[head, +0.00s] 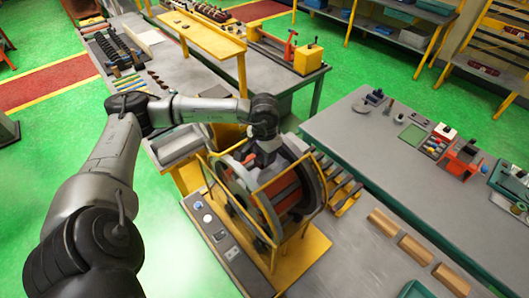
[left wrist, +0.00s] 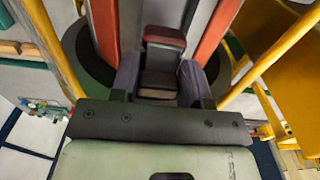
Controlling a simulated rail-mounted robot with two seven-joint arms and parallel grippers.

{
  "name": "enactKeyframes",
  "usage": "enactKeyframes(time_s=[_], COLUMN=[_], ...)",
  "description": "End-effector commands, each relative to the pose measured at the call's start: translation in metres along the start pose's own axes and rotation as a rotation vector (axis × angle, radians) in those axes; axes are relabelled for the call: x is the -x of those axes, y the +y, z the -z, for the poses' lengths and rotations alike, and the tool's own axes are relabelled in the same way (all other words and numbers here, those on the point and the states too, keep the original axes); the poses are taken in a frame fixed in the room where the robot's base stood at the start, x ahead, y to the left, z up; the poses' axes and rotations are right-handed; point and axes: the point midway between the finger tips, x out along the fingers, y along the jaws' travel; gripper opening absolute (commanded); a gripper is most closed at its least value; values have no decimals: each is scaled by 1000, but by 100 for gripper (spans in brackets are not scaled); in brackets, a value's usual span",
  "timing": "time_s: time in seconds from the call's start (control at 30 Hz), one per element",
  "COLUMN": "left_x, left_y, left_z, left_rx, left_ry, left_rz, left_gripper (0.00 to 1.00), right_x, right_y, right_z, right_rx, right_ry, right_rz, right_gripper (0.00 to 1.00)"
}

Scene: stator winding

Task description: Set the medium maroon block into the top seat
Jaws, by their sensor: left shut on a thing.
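The winding stand (head: 318,195) has large dark rings, red bars and a yellow frame, in the middle of the head view. My left gripper (head: 266,158) points down into the top of it; its fingertips are hard to see there. In the left wrist view my left gripper (left wrist: 160,82) has its two purple-grey fingers closed around a block (left wrist: 164,38) with a maroon face and a darker, brownish lower part. The block lies between two red bars (left wrist: 106,30) of the stand. I cannot tell whether it touches the seat. The top seat is mostly hidden by my gripper.
Yellow frame bars (left wrist: 272,62) run close on both sides of my gripper. A grey bench (head: 350,262) at right carries several tan half-round pieces (head: 383,222). A row of dark-handled tools (head: 340,186) lies beside the stand. Another bench (head: 188,72) holds small coloured blocks (head: 126,82).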

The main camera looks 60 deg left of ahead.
Motion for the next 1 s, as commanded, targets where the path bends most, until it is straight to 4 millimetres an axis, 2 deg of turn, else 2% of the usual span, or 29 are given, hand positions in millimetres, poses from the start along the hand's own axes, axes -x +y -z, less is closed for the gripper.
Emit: enactKeyframes(time_s=[0.53,1.0], left_x=[-20,-23], left_y=[0,0], left_z=[0,0], left_rx=[1,1], left_ry=[0,1], left_rz=[0,0], left_gripper=[0,0], right_x=[-10,-11], right_y=[2,2], right_z=[-4,-4], right_rx=[8,7], right_ry=[-2,-2], right_rz=[-7,-6], right_gripper=[43,43])
